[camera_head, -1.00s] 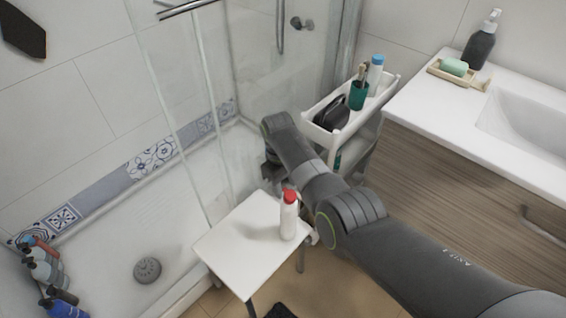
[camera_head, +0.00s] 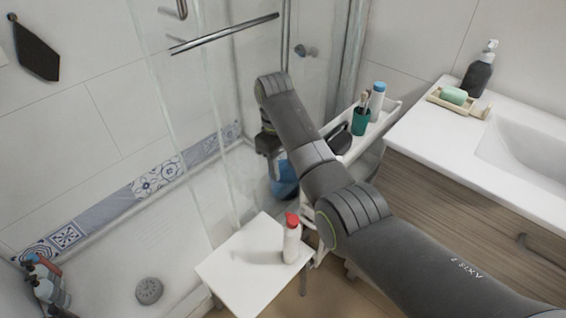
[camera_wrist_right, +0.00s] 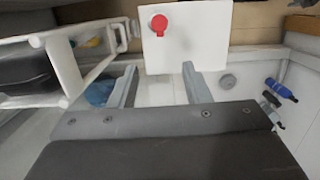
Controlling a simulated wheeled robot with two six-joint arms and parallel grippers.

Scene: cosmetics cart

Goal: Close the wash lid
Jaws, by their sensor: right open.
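A white wash bottle (camera_head: 291,246) with a red lid (camera_head: 292,219) stands upright on a small white stool (camera_head: 235,275). In the right wrist view the red lid (camera_wrist_right: 159,24) shows from above near the top. I cannot tell clearly whether the lid is flipped open. My right gripper (camera_wrist_right: 160,85) is open and empty, its two fingers apart, with the bottle beyond their tips. In the head view my right arm reaches over the gap between stool and cart, its gripper (camera_head: 268,145) mostly hidden and apart from the bottle. My left gripper is not in view.
A white cart (camera_head: 392,107) with a green cup (camera_head: 361,117) and a blue-capped bottle (camera_head: 376,100) stands right of my arm. The shower glass is close on the left. A blue object (camera_head: 284,178) sits behind the stool. Several bottles (camera_head: 48,282) stand at lower left.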

